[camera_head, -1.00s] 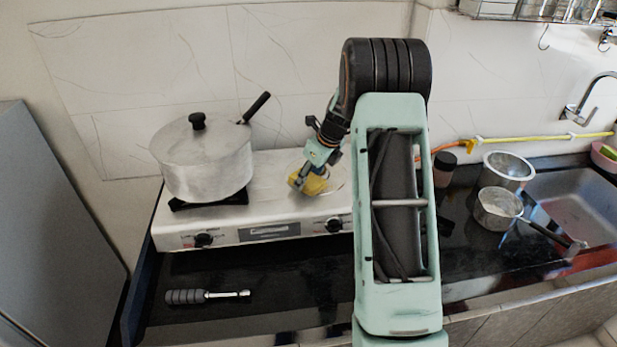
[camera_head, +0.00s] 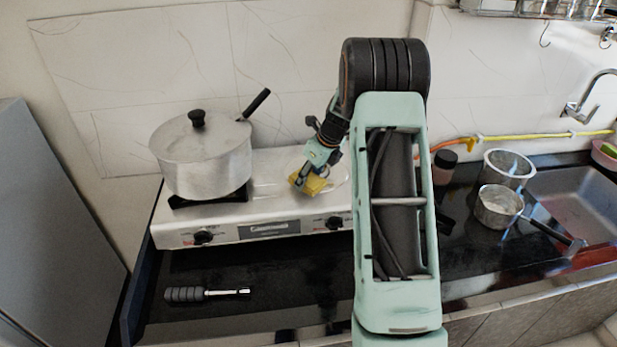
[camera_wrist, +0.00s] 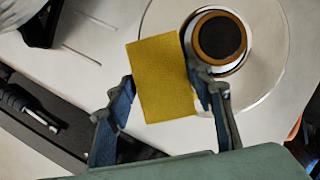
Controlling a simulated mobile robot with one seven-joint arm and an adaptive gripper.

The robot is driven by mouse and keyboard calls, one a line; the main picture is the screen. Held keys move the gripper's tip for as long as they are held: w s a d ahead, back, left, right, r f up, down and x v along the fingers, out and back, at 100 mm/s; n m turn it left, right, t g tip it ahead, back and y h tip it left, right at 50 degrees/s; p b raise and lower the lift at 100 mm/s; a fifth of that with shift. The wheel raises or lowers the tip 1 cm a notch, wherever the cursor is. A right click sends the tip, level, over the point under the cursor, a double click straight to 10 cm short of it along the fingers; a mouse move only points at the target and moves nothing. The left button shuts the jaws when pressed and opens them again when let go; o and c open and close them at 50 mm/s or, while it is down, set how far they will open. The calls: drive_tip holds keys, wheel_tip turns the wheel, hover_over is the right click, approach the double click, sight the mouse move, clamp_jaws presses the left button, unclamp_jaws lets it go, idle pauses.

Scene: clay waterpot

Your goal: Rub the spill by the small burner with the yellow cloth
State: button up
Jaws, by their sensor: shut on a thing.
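The yellow cloth (camera_wrist: 162,80) is a flat block between the two fingers of my gripper (camera_wrist: 160,95), which is shut on it. In the head view the cloth (camera_head: 313,184) is low over the right half of the stove, in my gripper (camera_head: 308,178). In the wrist view the small burner (camera_wrist: 219,38) is a dark disc with a brass ring, just right of the cloth. I cannot tell whether the cloth touches the stove top. No spill can be made out; the cloth and gripper cover part of the surface.
A lidded pot (camera_head: 205,160) stands on the stove's (camera_head: 270,208) left burner, its handle pointing up right. A screwdriver-like tool (camera_head: 205,294) lies on the dark counter in front. A dark-capped jar (camera_head: 445,168), two metal pans (camera_head: 508,168) (camera_head: 498,206) and the sink (camera_head: 585,205) are to the right.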

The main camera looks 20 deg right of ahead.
drive_tip(key=shift+f+b, duration=0.3)
drive_tip(key=shift+f, duration=0.35)
